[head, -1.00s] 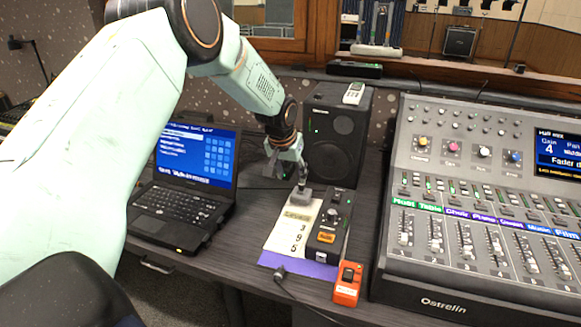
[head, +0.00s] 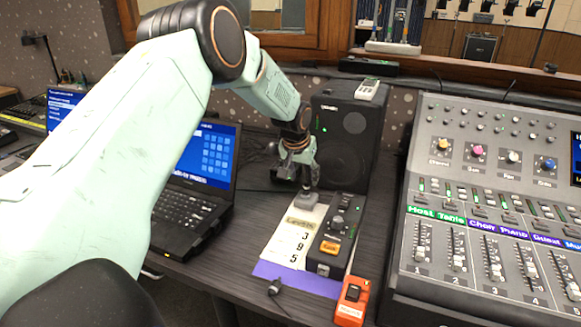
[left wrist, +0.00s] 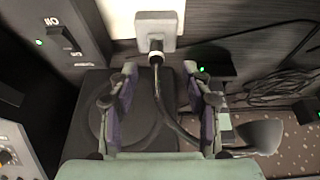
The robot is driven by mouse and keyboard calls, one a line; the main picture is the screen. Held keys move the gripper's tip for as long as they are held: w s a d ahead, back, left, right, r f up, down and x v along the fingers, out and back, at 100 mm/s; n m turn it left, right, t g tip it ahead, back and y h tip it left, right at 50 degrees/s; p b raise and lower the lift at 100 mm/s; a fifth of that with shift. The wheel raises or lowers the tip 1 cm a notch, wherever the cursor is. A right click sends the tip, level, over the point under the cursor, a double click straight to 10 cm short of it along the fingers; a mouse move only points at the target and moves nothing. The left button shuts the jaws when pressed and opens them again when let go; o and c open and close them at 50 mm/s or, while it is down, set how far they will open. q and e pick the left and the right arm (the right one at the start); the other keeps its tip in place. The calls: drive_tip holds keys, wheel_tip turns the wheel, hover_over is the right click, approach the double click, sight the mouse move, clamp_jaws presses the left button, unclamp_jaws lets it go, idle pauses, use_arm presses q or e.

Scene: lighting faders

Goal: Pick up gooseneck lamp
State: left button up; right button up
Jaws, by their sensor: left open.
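The gooseneck lamp shows in the left wrist view with a pale square base (left wrist: 148,28), a light collar, a dark curved neck (left wrist: 170,118) and a dark rounded head (left wrist: 258,137) at the right. In the head view its grey base (head: 306,201) stands at the far end of a printed sheet, and my gripper hides much of the neck. My left gripper (head: 309,175) is just above the base. In the left wrist view my left gripper (left wrist: 163,92) is open, with the neck running between its two fingers. Contact cannot be told. My right gripper is not in view.
A black speaker (head: 340,130) stands close behind the lamp. A small black control box (head: 336,235) lies right of the sheet, with an orange device (head: 352,300) in front. The laptop (head: 190,205) is left, the mixing console (head: 430,270) right. A loose cable (head: 275,287) lies near the front edge.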

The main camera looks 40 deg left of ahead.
sight(307, 182)
use_arm(q)
drive_tip(key=x, duration=0.2)
drive_tip(key=b+x, duration=0.1)
drive_tip(key=shift+w+d+f, duration=0.25)
drive_tip(key=shift+w, duration=0.05)
drive_tip(key=shift+w+a+f, duration=0.1)
drive_tip(key=shift+w+f, duration=0.1)
drive_tip(key=shift+f, duration=0.2)
drive_tip(key=shift+r, duration=0.1)
drive_tip(key=shift+r, duration=0.1)
drive_tip(key=shift+c, duration=1.4)
clamp_jaws()
